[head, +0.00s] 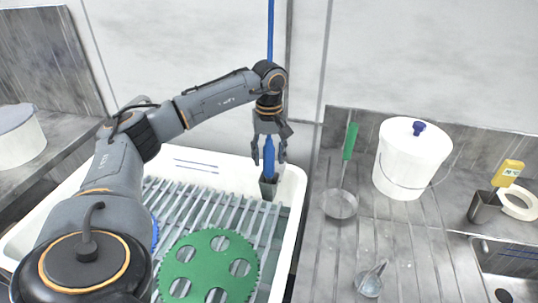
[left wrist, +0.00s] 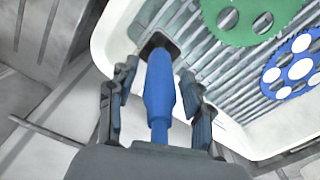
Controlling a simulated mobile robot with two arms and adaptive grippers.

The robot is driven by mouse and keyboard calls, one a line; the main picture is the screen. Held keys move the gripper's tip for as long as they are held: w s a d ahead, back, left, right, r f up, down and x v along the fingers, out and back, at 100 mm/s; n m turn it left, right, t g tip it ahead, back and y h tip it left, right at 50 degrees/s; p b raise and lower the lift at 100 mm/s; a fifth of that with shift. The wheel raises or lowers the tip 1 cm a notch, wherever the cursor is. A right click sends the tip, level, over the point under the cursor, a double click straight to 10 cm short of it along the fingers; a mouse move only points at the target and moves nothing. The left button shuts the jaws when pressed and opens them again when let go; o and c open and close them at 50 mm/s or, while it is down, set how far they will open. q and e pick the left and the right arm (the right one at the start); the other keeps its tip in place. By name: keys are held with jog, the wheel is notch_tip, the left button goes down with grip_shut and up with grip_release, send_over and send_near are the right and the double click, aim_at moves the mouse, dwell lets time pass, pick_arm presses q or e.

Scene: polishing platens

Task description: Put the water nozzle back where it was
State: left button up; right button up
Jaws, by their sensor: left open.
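The blue water nozzle (head: 268,155) stands upright with its lower end in a dark square holder (head: 267,187) at the back right corner of the white basin. Its blue hose (head: 270,30) runs up the wall. My left gripper (head: 268,155) is open around the nozzle, with one finger on each side. In the left wrist view the nozzle (left wrist: 160,85) lies between the spread fingers of my left gripper (left wrist: 160,95), with gaps visible on both sides, and its tip is at the holder (left wrist: 158,42). My right gripper is not in view.
The white basin (head: 292,190) holds a slatted rack with a green carrier disc (head: 207,262) and a blue one (left wrist: 301,67).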

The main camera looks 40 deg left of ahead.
pick_arm(q)
notch_tip(320, 180, up, 12)
jog(key=shift+r, duration=0.2)
jog(key=shift+f, duration=0.1)
dwell(0.7)
